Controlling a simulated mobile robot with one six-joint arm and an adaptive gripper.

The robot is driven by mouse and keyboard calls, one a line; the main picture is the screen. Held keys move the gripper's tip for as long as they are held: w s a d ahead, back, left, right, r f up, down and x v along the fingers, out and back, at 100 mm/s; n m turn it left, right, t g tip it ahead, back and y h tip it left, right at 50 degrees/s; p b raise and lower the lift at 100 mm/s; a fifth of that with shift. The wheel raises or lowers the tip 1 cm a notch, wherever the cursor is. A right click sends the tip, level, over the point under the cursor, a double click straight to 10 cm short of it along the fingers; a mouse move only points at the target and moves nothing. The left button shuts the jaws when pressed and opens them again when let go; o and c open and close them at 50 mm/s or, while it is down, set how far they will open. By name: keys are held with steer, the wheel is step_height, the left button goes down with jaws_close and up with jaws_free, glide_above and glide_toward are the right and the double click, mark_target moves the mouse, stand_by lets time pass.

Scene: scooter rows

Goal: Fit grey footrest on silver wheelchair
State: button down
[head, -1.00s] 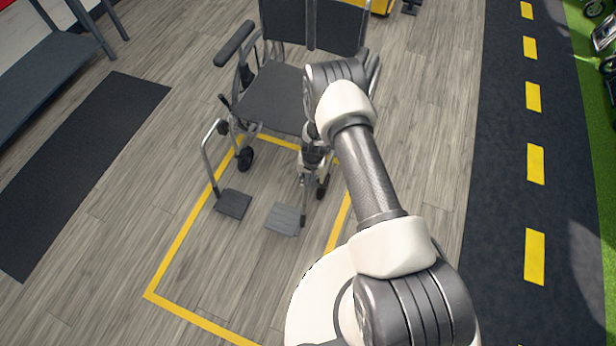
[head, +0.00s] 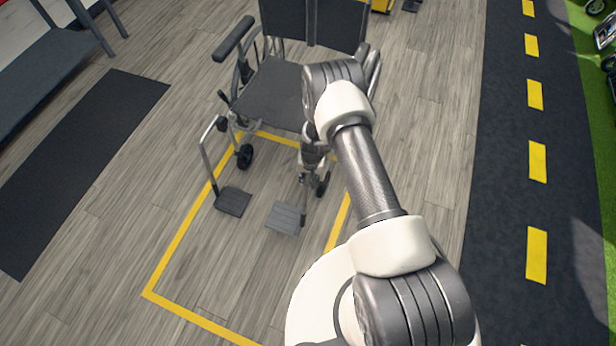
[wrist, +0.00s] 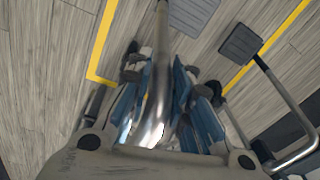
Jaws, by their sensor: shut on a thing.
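The wheelchair (head: 272,92) stands at the upper middle of the head view, with a dark seat and silver frame. A dark footrest plate (head: 233,201) hangs on its left front, on a silver tube; it also shows in the wrist view (wrist: 241,43). The grey footrest (head: 284,218) has a ribbed plate low over the floor at the chair's right front. In the wrist view its silver tube (wrist: 160,75) runs down between the fingers of my gripper (wrist: 157,118), which is shut on it. My arm hides the chair's right front, so I cannot tell whether footrest and frame touch.
Yellow floor lines (head: 180,246) frame the area before the chair. A dark mat (head: 75,160) and a grey bench (head: 45,75) are on the left. A dark lane with yellow dashes (head: 537,160) runs along the right. The floor before the footrests is clear.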

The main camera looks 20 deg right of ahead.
mark_target(308, 186)
steer(key=shift+f, duration=0.15)
steer(key=shift+f+b, duration=0.85)
steer(key=shift+f, duration=2.3)
steer(key=c, duration=1.3)
jaws_free()
steer(key=shift+c, duration=0.2)
steer(key=r, duration=0.8)
steer(key=s+r, duration=0.1)
steer(key=r, duration=0.3)
steer(key=shift+d, duration=0.35)
